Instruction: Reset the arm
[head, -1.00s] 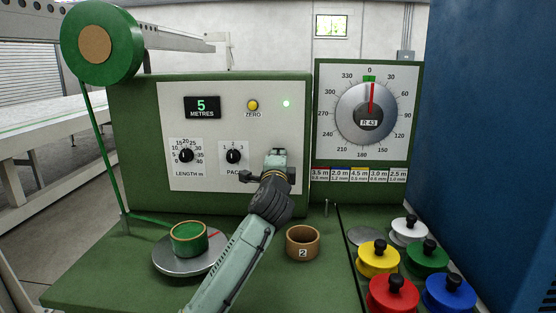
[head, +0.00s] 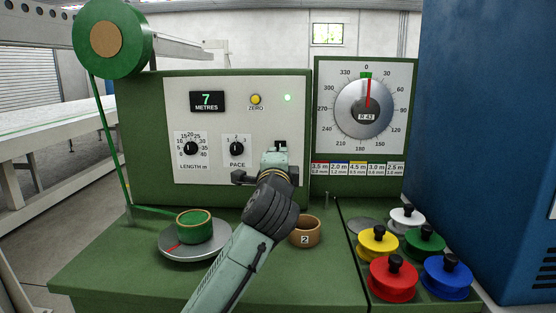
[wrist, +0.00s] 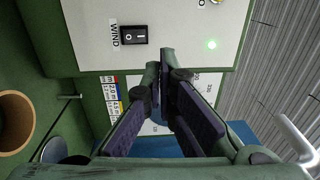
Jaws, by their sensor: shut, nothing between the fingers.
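My gripper (head: 275,158) is in front of the green machine's white panel, low on its right side. In the wrist view my gripper (wrist: 160,62) has its dark finger pads brought together at the tips, with nothing between them. The black WIND rocker switch (wrist: 134,36) is on the panel, beyond and to the left of the fingertips there. In the head view my gripper partly covers that part of the panel. My arm reaches up from the bottom middle, slightly bent at the wrist.
A green reel (head: 195,226) sits on the grey turntable (head: 170,244), fed by a strip from the big spool (head: 112,38). A brown cup (head: 306,229) marked 2 stands right of my arm. Coloured spools (head: 379,243) fill the right. A dial (head: 364,107) is above.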

